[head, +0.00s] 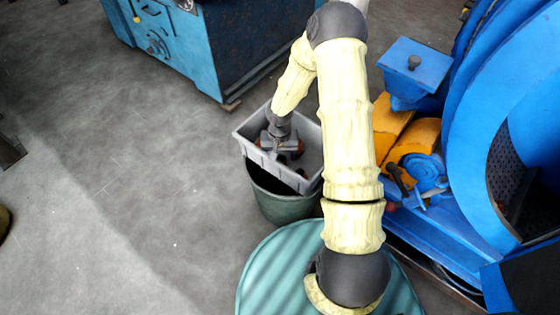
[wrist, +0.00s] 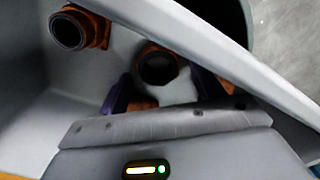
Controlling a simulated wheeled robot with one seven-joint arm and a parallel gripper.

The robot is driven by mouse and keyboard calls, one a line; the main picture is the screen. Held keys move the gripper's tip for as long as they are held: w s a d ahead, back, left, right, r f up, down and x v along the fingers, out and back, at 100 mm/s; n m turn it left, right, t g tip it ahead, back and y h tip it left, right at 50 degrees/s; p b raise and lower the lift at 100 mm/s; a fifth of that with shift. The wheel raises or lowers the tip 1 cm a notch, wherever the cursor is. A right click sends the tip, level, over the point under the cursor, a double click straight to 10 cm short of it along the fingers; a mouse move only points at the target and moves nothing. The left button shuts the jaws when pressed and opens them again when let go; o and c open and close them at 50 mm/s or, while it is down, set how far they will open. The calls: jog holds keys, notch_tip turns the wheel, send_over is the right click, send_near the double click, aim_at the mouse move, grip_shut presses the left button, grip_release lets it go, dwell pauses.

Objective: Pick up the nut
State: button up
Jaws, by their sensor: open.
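In the wrist view a rusty orange-brown nut (wrist: 158,66) with a dark round hole lies in a grey bin (wrist: 225,50). My gripper (wrist: 162,86) is open, with one dark purple finger on each side of this nut. I cannot tell whether the fingers touch it. A second similar nut (wrist: 78,30) lies at the upper left by the bin wall. In the head view my gripper (head: 279,148) is down inside the grey bin (head: 311,135). Brownish parts show beside it, partly hidden by the gripper.
The bin sits tilted on top of a dark green bucket (head: 278,207). A large blue drum machine (head: 470,130) with orange parts (head: 412,138) stands to the right. A blue machine (head: 185,45) stands at the back. The grey floor at left is mostly clear.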

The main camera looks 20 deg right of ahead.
jog(key=c, duration=1.2)
jog(key=shift+r, duration=0.1)
notch_tip(320, 180, up, 10)
jog(key=p, duration=0.4)
jog(key=shift+p, duration=0.3)
jog(key=w+r+n, duration=0.1)
jog(key=r+n, duration=0.1)
jog(key=shift+w+r+n, duration=0.4)
